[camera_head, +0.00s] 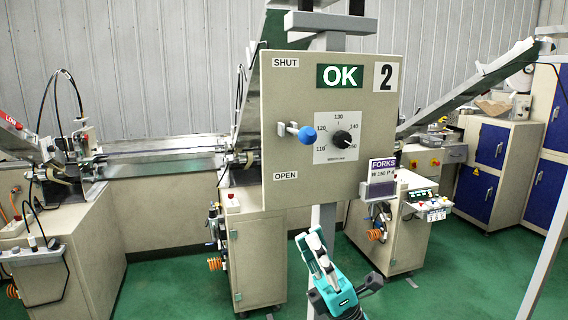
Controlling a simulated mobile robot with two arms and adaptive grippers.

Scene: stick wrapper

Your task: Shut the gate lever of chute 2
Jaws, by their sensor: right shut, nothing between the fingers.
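The beige panel of chute 2 (374,110) faces me, with a black "2" sign (385,77) at its top right. The gate lever with its blue knob (308,136) sticks out at the panel's left side. It lies roughly level, between the SHUT label (285,62) above and the OPEN label (285,176) below. My right gripper (309,237) is shut and empty, below the panel's lower edge and apart from the lever. My left gripper is out of view.
The panel also carries a green OK sign (340,76) and a black dial (342,138). A FORKS tag (382,170) hangs at its lower right. Machine cabinets (258,262) stand behind. Green floor (165,285) shows between them.

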